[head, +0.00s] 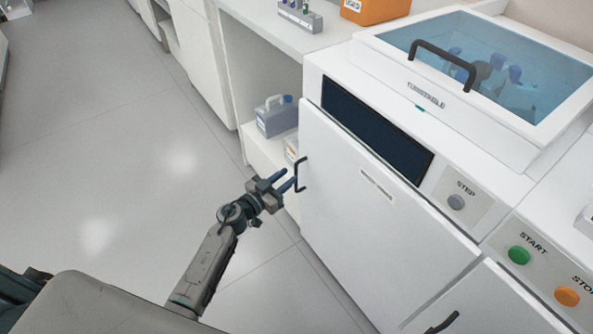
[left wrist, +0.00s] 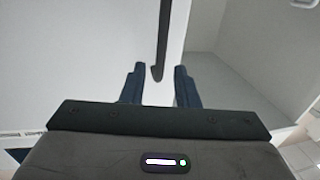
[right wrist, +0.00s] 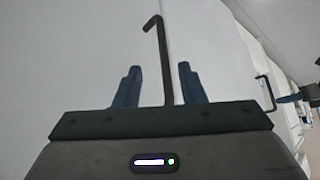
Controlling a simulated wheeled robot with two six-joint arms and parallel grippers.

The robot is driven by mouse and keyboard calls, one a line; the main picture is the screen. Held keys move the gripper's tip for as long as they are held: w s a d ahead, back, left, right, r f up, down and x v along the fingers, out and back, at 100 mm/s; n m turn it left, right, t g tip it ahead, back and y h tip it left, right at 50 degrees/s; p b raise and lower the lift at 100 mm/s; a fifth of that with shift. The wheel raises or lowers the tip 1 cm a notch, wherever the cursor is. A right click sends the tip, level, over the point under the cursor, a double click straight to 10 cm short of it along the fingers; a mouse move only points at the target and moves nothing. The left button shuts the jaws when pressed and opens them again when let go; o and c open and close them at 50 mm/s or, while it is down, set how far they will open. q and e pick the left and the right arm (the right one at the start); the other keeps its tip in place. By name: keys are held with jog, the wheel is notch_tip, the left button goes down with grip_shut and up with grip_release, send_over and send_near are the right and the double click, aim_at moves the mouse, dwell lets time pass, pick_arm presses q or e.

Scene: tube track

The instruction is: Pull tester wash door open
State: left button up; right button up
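A white front door (head: 375,215) with a small unreadable label is closed on the tester. Its black bar handle (head: 299,175) is on its left edge. My left gripper (head: 282,182) is open at this handle, and in the left wrist view (left wrist: 159,67) the handle (left wrist: 163,40) stands between its fingers. A second white door (head: 485,305) at lower right has another black handle (head: 441,323). My right gripper (right wrist: 158,67) is open, with a black handle (right wrist: 160,55) between its fingers; it is not in the head view. I cannot read which door is the wash one.
The tester has a clear blue lid (head: 490,60) on top, a dark screen (head: 375,130), a STEP button (head: 456,202), a green START button (head: 519,255) and an orange STOP button (head: 567,296). A jug (head: 277,117) sits on the shelf left of the door. Floor at left is clear.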

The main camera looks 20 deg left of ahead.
aim_at(295, 171)
pick_arm(q)
jog(key=x, duration=0.4)
jog(key=shift+w+d+b, duration=0.15)
jog(key=shift+w+b, duration=0.15)
jog(key=shift+b, duration=0.05)
grip_shut()
